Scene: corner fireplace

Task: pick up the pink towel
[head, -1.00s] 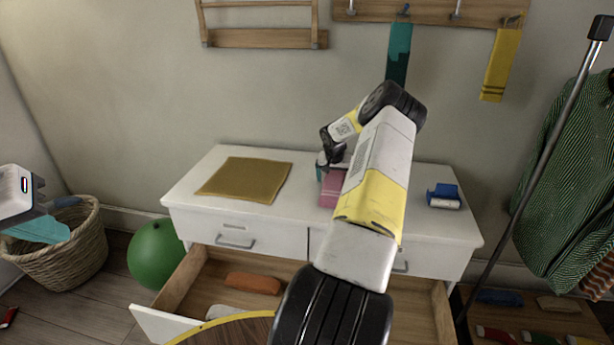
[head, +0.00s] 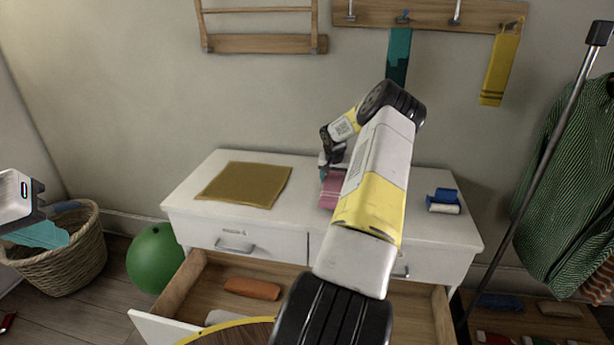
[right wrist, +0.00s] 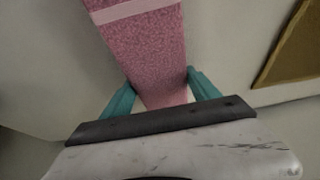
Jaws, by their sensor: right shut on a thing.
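The pink towel (head: 331,192), with a paler stripe, is at the middle of the white dresser top (head: 232,219), partly hidden behind my right arm in the head view. In the right wrist view the towel (right wrist: 150,55) runs between the two teal fingers of my right gripper (right wrist: 160,94), which is shut on its near end. I cannot tell whether the towel is clear of the dresser top. My left gripper (head: 38,234) is at the left edge, over the wicker basket; its finger gap cannot be made out.
A mustard cloth (head: 243,185) lies left on the dresser and a blue roll (head: 443,200) right. An open drawer below holds an orange cloth (head: 252,289). Teal (head: 399,55) and yellow (head: 497,66) towels hang above. A wicker basket (head: 75,262) and green ball (head: 155,258) stand left.

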